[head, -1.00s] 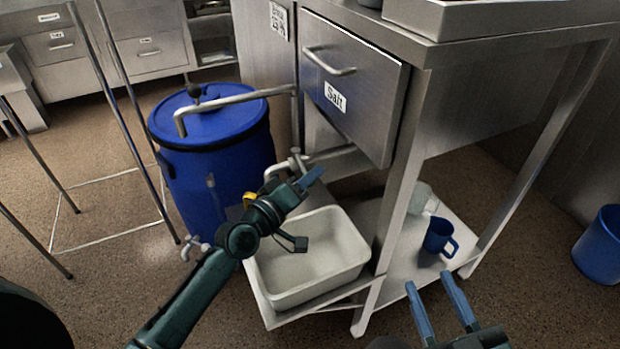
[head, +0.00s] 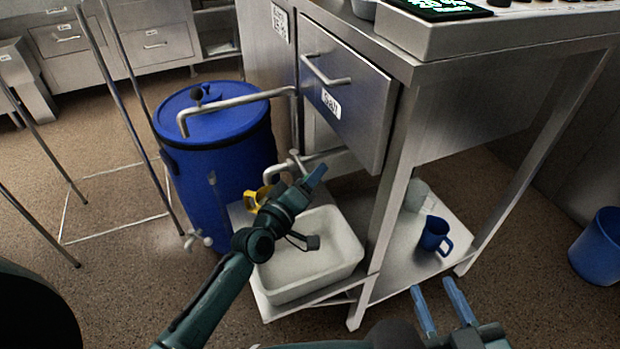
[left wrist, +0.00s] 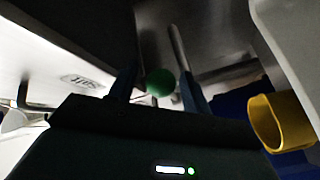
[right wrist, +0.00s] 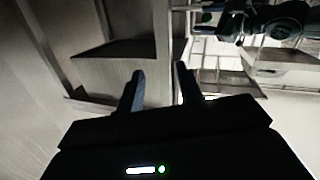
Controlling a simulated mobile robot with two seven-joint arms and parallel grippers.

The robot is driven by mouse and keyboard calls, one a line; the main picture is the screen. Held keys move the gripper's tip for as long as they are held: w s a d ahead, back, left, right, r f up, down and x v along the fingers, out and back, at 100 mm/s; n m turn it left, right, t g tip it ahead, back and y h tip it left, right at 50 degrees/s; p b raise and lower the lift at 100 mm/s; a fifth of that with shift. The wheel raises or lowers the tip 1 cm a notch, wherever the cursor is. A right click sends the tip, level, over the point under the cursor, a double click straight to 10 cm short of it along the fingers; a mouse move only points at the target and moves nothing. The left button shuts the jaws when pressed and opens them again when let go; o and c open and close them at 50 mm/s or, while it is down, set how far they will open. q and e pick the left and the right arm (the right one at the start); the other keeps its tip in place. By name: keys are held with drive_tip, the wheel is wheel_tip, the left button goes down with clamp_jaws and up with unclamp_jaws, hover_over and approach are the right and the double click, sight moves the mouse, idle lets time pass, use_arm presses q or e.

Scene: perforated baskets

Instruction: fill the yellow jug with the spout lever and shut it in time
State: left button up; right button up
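The yellow jug (head: 257,197) stands at the left back of the low shelf, partly hidden by my left arm, with the bent metal spout (head: 283,166) just above it. It also shows at the right of the left wrist view (left wrist: 282,123). The valve handle (head: 297,158) stands on the spout pipe. My left gripper (head: 317,173) is beside the pipe; in its wrist view a green ball knob (left wrist: 160,82) sits between its open fingers, with gaps on both sides. Jug contents and any flow are not visible. My right gripper (head: 438,292) is open and empty.
A white basin (head: 310,290) sits below my left gripper. A blue mug (head: 434,234) stands on the low shelf to the right. A blue drum (head: 215,150) stands behind left, and the salt drawer (head: 345,100) hangs above. A blue bin (head: 600,245) is far right.

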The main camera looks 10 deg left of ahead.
use_arm(q)
drive_tip(key=shift+s+a, duration=0.15)
drive_tip(key=shift+s, duration=0.35)
drive_tip(key=p+v, duration=0.2)
drive_tip(key=v, duration=1)
use_arm(e)
drive_tip(key=shift+s+d+m+g+h, duration=0.2)
drive_tip(key=shift+d+m+g+h, duration=0.15)
drive_tip(key=shift+g, duration=0.35)
